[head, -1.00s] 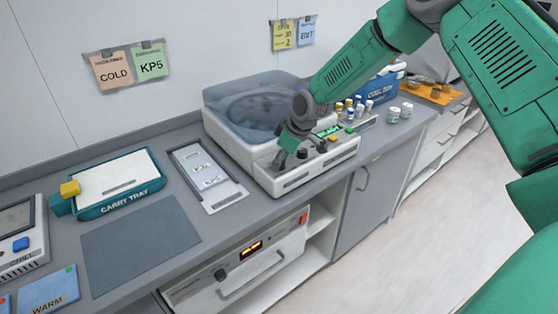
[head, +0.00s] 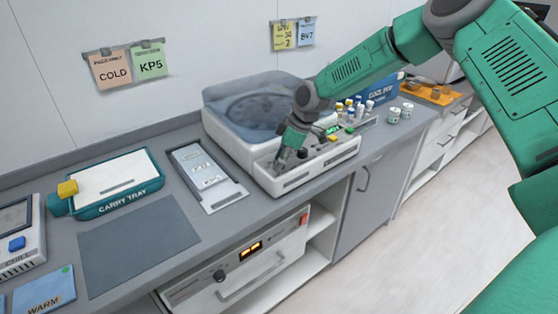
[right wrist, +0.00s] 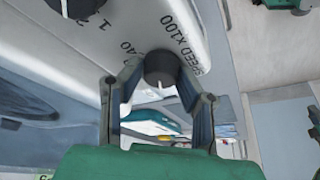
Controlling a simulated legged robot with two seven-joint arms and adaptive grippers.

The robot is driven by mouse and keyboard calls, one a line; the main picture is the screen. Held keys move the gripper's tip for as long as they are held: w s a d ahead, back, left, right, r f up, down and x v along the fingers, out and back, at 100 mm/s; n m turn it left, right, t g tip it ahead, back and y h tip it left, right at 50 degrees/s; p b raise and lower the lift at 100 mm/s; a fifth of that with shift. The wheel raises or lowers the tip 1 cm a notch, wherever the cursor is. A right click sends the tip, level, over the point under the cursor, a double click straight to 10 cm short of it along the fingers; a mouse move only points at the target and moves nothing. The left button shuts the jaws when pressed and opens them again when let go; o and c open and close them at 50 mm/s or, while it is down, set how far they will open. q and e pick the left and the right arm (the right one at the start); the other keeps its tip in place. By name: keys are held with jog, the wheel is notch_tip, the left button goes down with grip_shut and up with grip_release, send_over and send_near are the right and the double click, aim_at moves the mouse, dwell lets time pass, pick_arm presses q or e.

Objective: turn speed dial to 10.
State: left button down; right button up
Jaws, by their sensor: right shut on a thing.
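The speed dial (right wrist: 160,66) is a dark round knob with a white pointer mark on its near side, beside the printed words SPEED X100 and a 40 in the right wrist view. It sits on the front panel of the white centrifuge (head: 318,165). My right gripper (right wrist: 157,90) has one finger on each side of the dial and is shut on it. In the head view my right gripper (head: 281,161) hides the dial at the panel's left end. My left gripper is not in view.
A second dark knob (right wrist: 82,8) is close by on the panel. Small capped vials (head: 358,103) and white jars (head: 400,111) stand to the right. A slotted grey plate (head: 230,195), a carry tray (head: 120,203) and a grey mat (head: 140,245) lie left.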

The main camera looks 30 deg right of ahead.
jog(key=shift+d, duration=0.1)
jog(key=o, duration=0.9)
jog(key=shift+o, duration=1.2)
jog(key=shift+d, duration=0.1)
jog(key=shift+d+r, duration=0.1)
jog(key=shift+r, duration=0.05)
jog(key=v, duration=1.1)
jog(key=shift+d, duration=0.2)
